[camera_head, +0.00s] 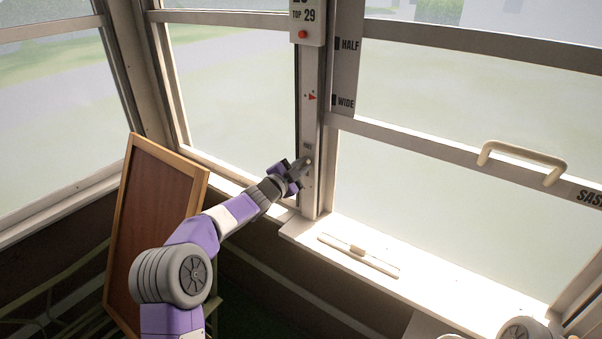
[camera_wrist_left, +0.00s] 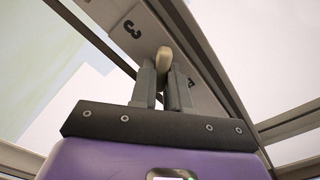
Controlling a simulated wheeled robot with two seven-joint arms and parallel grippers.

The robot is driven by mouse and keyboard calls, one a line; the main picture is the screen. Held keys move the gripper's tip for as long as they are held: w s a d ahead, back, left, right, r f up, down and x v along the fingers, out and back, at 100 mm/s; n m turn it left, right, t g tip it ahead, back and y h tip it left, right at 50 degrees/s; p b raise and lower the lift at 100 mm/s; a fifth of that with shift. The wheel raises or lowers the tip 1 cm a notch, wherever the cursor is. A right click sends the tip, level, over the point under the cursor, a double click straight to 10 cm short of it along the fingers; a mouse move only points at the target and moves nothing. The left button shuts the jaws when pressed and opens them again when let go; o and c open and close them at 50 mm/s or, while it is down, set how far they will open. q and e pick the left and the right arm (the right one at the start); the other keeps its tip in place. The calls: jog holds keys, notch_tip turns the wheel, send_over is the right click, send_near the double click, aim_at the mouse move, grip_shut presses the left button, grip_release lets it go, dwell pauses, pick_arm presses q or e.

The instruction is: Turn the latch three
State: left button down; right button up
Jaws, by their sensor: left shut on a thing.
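Latch three is a small cream lever (camera_wrist_left: 164,58) on the light window post (camera_head: 312,125). My left gripper (camera_head: 303,163) reaches the lower part of the post. In the left wrist view its two fingers (camera_wrist_left: 164,82) are shut on the lever, whose rounded end shows between the tips. The fingers hide the rest of the lever. My right gripper is not in view.
A pale bar (camera_head: 358,255) lies on the sill (camera_head: 430,283). A wood-framed board (camera_head: 152,225) leans at left, close to my left arm.

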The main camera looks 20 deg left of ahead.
pick_arm(q)
jog(key=m+b, duration=0.1)
jog(key=m, duration=0.1)
jog(key=m+b, duration=0.1)
jog(key=m, duration=0.1)
jog(key=shift+f+m+b, duration=0.2)
jog(key=shift+m+b, duration=0.1)
jog(key=shift+b, duration=0.05)
jog(key=shift+m+b, duration=0.85)
jog(key=shift+m, duration=0.75)
jog(key=c, duration=1.1)
grip_release()
jog(key=shift+s+a, duration=0.2)
jog(key=shift+s, duration=0.4)
jog(key=b+v, duration=0.1)
jog(key=v, duration=0.5)
jog(key=shift+s, duration=0.2)
